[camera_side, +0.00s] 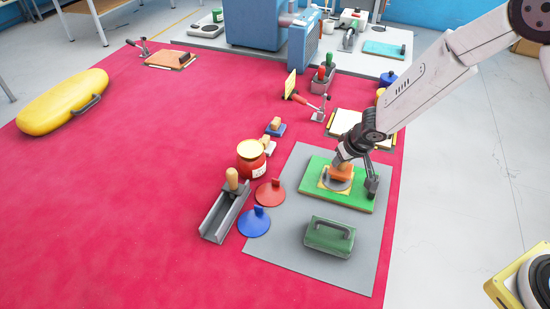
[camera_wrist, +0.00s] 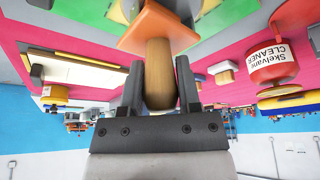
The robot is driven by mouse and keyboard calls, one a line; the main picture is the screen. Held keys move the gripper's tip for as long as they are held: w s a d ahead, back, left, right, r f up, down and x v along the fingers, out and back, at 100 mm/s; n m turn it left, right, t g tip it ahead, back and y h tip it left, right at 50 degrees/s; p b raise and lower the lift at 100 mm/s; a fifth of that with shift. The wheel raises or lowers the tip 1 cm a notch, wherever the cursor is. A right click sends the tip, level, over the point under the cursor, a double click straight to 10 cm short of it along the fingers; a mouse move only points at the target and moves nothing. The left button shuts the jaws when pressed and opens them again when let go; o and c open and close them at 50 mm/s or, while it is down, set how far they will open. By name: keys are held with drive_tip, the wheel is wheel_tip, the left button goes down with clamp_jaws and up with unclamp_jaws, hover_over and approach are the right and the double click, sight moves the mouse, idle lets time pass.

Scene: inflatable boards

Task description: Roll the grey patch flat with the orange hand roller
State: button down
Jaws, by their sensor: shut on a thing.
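My gripper (camera_side: 354,158) is low over the green board (camera_side: 315,190). In the wrist view my gripper (camera_wrist: 160,78) is shut on the wooden handle of the orange hand roller (camera_wrist: 160,32). The roller's orange part (camera_side: 341,171) sits at the grey patch (camera_side: 336,184), a round grey piece on a yellow area of the board. The patch is partly hidden by the tool. I cannot tell whether the roller touches the patch.
A green block with a handle (camera_side: 329,237) lies in front of the board on the grey mat (camera_side: 280,250). To the left stand red (camera_side: 269,193) and blue (camera_side: 254,223) discs, a grey trough (camera_side: 222,215) and a red can (camera_side: 251,160). Open red cloth lies further left.

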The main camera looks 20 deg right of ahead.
drive_tip(key=shift+w+d, duration=0.2)
drive_tip(key=shift+d, duration=0.1)
drive_tip(key=shift+w+d, duration=0.7)
drive_tip(key=shift+w, duration=0.05)
idle(0.4)
wheel_tip(320, 180, up, 7)
idle(0.9)
idle(0.5)
